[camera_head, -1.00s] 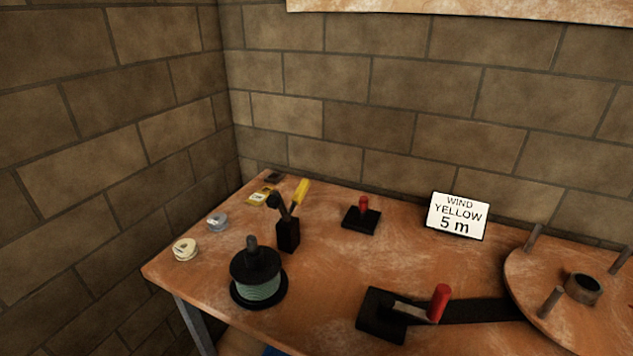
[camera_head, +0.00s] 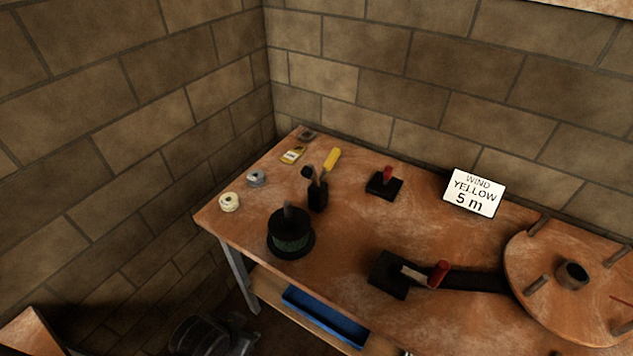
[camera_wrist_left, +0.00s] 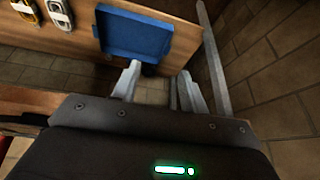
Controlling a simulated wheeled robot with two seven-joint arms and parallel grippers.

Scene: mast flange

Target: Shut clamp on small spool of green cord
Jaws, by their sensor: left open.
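A black-flanged spool of green cord (camera_head: 291,238) stands upright on an upright post near the left front of the wooden table (camera_head: 345,235). A small black block with a short red handle (camera_head: 385,183) sits behind it to the right; I cannot tell if this is the clamp, or whether it is shut. My left gripper (camera_wrist_left: 160,88) is open and empty in the left wrist view, with a blue tray beyond its fingers. It is out of the head view, and the spool is not visible in the wrist view. My right gripper is in neither view.
A black holder (camera_head: 317,196) with a yellow-handled tool stands behind the spool. Small reels (camera_head: 229,202) lie along the left edge. A blue tray (camera_head: 325,318) sits on the lower shelf.

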